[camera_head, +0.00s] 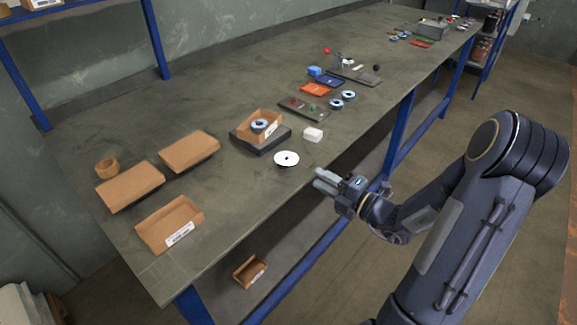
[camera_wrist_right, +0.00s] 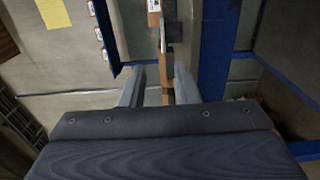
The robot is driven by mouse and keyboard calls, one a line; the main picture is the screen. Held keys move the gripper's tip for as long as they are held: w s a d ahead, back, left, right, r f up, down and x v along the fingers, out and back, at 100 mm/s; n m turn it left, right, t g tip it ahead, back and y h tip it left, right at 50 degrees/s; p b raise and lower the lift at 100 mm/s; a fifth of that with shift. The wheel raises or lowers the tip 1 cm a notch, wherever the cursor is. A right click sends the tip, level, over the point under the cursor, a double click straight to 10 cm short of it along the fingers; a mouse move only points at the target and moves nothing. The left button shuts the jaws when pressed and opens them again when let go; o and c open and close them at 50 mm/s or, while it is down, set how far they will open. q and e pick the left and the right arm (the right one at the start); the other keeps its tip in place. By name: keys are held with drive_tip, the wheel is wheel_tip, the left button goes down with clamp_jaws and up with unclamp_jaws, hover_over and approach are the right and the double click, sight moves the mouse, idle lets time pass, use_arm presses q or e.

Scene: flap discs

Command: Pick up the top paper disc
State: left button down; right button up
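A white paper disc (camera_head: 286,158) with a small dark centre lies near the table's front edge, with a thin dark rim showing at its lower side. Whether several discs are stacked there is too small to tell. My right gripper (camera_head: 319,180) is just beyond the table's front edge, to the right of the disc and apart from it. In the right wrist view its two fingers (camera_wrist_right: 158,88) are spread with nothing held between them. The disc cannot be made out in that view. My left gripper is not in view.
An open cardboard box (camera_head: 246,133) with a disc inside sits on a dark base (camera_head: 263,146) behind the disc. Cardboard boxes (camera_head: 130,187) stand at the left of the table (camera_head: 225,185). Bare tabletop lies left of the disc.

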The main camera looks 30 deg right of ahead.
sight(301, 178)
drive_tip(key=x, duration=0.7)
drive_tip(key=shift+w+f, duration=0.2)
drive_tip(key=shift+w, duration=0.1)
clamp_jaws()
